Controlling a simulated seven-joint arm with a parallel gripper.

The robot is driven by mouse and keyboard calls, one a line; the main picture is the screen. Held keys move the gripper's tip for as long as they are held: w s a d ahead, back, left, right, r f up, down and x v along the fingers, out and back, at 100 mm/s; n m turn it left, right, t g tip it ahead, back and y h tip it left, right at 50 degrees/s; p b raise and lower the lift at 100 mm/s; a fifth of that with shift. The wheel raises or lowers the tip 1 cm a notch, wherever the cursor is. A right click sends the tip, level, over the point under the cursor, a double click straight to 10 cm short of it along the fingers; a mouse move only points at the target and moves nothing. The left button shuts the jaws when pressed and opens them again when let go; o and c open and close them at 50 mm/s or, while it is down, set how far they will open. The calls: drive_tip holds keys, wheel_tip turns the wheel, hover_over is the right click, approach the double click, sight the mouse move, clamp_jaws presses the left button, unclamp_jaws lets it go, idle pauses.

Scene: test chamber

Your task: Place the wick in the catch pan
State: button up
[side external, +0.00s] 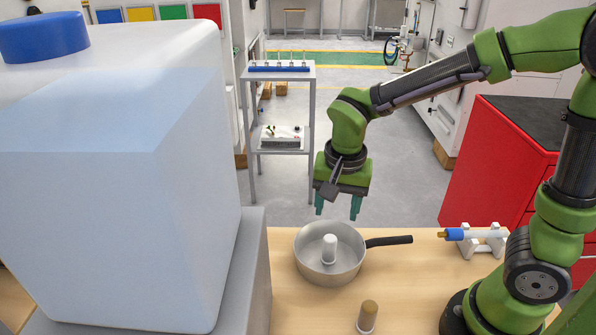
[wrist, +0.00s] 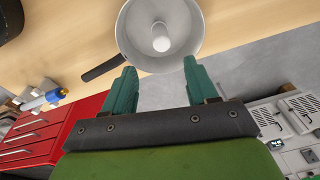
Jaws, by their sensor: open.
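The catch pan (side external: 312,267) is a round metal pan with a dark handle, standing on the wooden table. It also shows in the wrist view (wrist: 188,22). A white upright cylinder (side external: 329,248), likely the wick, stands inside it, apart from the rim; it also shows in the wrist view (wrist: 160,38). A small pale cylinder with a brown top (side external: 367,318) stands on the table in front of the pan; I cannot tell whether it is the wick instead. My gripper (side external: 337,212) is open and empty, above and behind the pan, its green fingers (wrist: 159,72) apart.
A large translucent jug (side external: 120,190) with a blue cap stands at the left on a grey block. A blue-and-white tool (side external: 465,234) rests on a white stand (side external: 484,243) at the right. A red cabinet (side external: 490,160) is behind it. The table between pan and stand is mostly clear.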

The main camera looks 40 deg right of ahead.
drive_tip(key=s+d+r+n+t+y, duration=0.2)
drive_tip(key=s+d+r+n+t, duration=0.1)
drive_tip(key=s+r+n+t, duration=0.3)
wheel_tip(320, 180, up, 4)
drive_tip(key=shift+s+d+f+n+y, duration=0.2)
drive_tip(key=shift+s+d+n+y, duration=0.25)
drive_tip(key=shift+s, duration=0.8)
